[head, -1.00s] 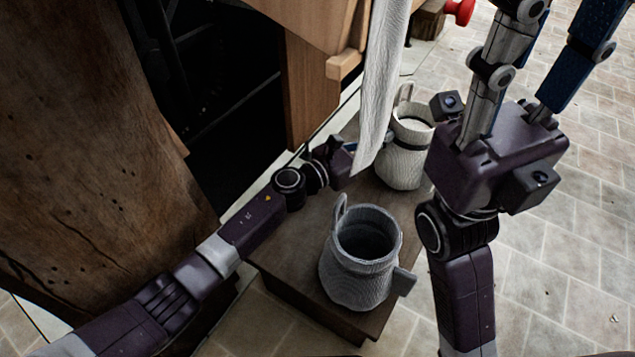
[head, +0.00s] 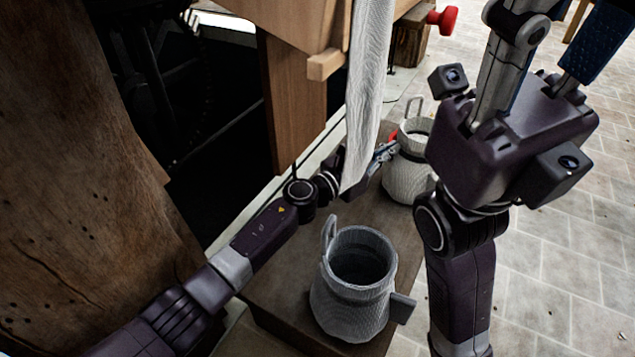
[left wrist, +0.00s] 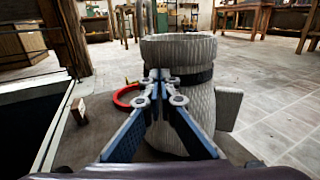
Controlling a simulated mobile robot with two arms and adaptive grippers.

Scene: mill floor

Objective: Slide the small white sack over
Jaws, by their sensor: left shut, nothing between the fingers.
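The small white sack (head: 405,178) stands upright and open-topped at the far end of a low wooden platform (head: 272,307). It has a dark band and a loop handle. In the left wrist view the sack (left wrist: 200,105) fills the middle, with a tab at its right. My left gripper (head: 388,150) is shut and empty at the sack's near left side. Its fingertips (left wrist: 160,76) overlap the sack in the wrist view; I cannot tell whether they touch it. My right gripper (head: 535,60) rises at the right, its fingertips cut off by the frame's top.
A grey sack (head: 345,300) stands nearer on the platform. A pale cloth chute (head: 368,90) hangs down across my left wrist. A wooden post (head: 295,100) and dark machinery are at left. A red knob (head: 442,19) is at the back. Tiled floor lies open at right.

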